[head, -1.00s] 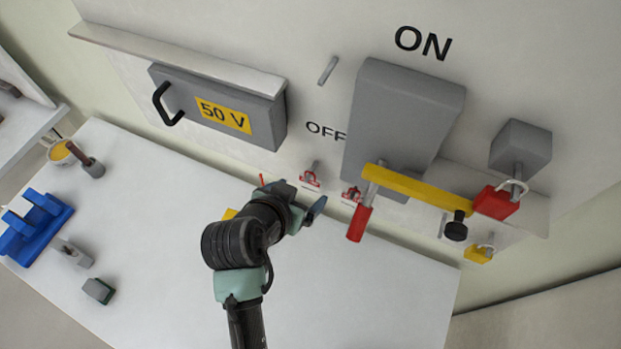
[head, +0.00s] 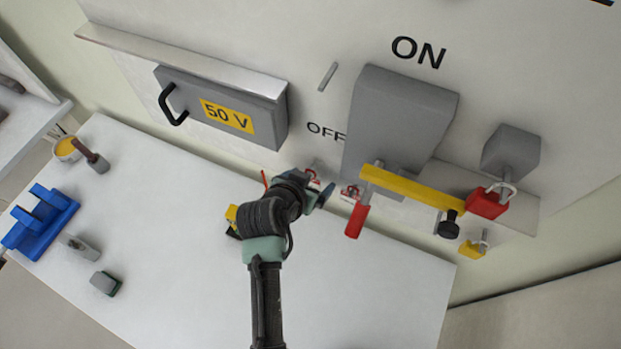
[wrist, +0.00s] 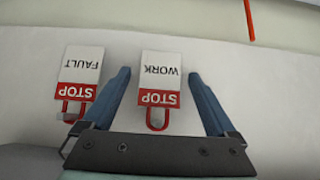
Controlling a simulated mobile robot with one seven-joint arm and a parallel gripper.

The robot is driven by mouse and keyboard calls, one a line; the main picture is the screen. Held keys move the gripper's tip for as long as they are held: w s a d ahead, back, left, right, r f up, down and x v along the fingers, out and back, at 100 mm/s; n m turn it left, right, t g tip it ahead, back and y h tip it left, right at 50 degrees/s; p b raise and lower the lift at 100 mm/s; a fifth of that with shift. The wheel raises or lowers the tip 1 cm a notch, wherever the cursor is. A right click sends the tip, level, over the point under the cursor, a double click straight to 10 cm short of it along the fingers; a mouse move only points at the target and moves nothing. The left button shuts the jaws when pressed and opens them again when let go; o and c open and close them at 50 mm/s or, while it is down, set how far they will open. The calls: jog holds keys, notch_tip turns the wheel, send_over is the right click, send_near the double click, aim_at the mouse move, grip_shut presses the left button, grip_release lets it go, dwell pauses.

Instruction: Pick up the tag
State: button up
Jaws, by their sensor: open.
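Two white-and-red tags show upside down in the wrist view. The WORK/STOP tag (wrist: 160,72) lies in the gap between the fingers of my gripper (wrist: 158,75), its red loop toward the palm. The FAULT/STOP tag (wrist: 81,72) is left of it, outside the left finger. In the head view my gripper (head: 308,188) is open at the bottom of the panel and partly hides one tag (head: 313,178).
A grey 50 V box (head: 220,118) is above left. A thin red rod (wrist: 249,20) stands nearby. The table (head: 170,220) has wide free room.

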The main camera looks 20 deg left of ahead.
jog(key=c, duration=1.4)
jog(key=shift+b, duration=0.4)
